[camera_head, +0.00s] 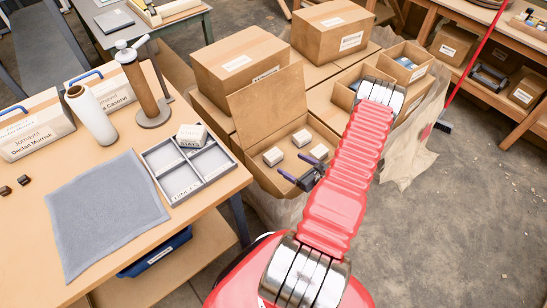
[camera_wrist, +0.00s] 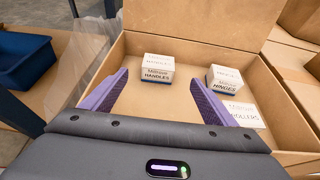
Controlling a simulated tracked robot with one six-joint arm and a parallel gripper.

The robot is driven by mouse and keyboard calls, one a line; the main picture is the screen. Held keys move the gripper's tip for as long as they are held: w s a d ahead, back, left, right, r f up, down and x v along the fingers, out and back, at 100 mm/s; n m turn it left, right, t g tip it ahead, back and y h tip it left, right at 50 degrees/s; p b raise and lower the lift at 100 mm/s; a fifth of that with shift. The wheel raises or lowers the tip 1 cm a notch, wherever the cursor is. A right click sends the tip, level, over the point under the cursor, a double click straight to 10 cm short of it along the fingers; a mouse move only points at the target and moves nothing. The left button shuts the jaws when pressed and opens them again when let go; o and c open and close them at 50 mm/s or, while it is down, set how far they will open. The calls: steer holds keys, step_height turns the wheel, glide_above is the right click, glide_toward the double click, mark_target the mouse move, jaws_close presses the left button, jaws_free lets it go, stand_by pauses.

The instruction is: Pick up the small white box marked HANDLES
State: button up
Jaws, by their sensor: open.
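The small white box marked HANDLES (camera_wrist: 158,68) stands in an open cardboard carton, near its raised flap, in the wrist view. In the head view it appears to be the leftmost white box (camera_head: 273,155). My gripper (camera_wrist: 156,84) is open and empty, its purple fingers spread wide. The HANDLES box shows between and beyond the fingertips, apart from them. In the head view my gripper (camera_head: 303,172) is over the carton's near side. A box marked HINGES (camera_wrist: 224,80) stands to the right, by the right finger. A box marked ROLLERS (camera_wrist: 243,113) is nearer, partly hidden by that finger.
The carton's flap (camera_head: 266,106) stands up behind the boxes. Closed cartons (camera_head: 240,66) stand behind it. A worktable at left holds a grey divided tray (camera_head: 187,166) with a white box in it. A blue bin (camera_wrist: 25,62) lies left of the carton.

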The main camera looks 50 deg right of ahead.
mark_target(274, 154)
steer(key=shift+x, duration=4.3)
steer(key=shift+x, duration=2.6)
steer(key=shift+a+r, duration=0.1)
steer(key=shift+a, duration=0.05)
steer(key=c, duration=1.3)
